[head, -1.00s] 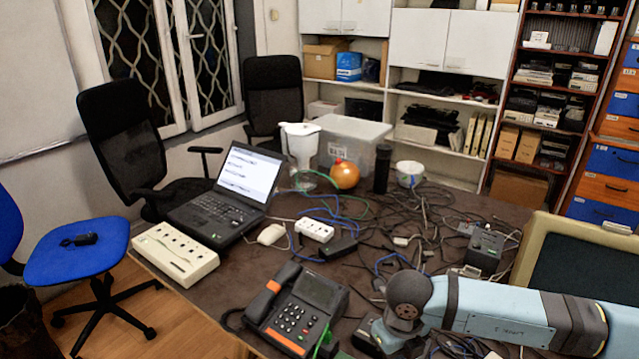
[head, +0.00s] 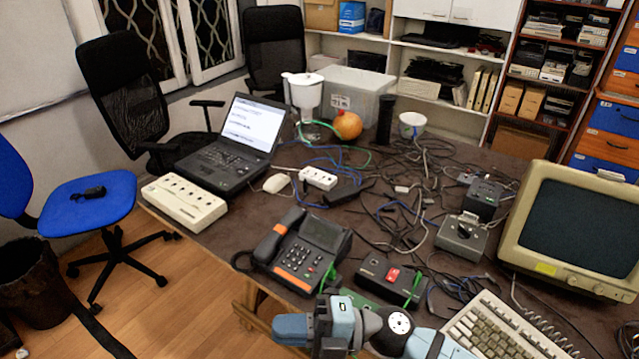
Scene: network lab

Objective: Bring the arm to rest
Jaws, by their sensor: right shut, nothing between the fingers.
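My right arm (head: 400,340) comes in at the bottom edge, right of the middle. It is light blue and grey with a round wrist joint. My right gripper (head: 332,343) is at the bottom centre, in front of the desk phone, shut and empty. Its fingertips are hard to make out from this angle and the frame's lower edge cuts part of the arm. My left gripper is not in view.
Behind the gripper are a desk phone (head: 300,250) and a black box with a red switch (head: 391,281). A keyboard (head: 505,330) and a beige monitor (head: 575,235) stand to the right. Cables (head: 400,205) clutter the brown table. Open floor shows at left.

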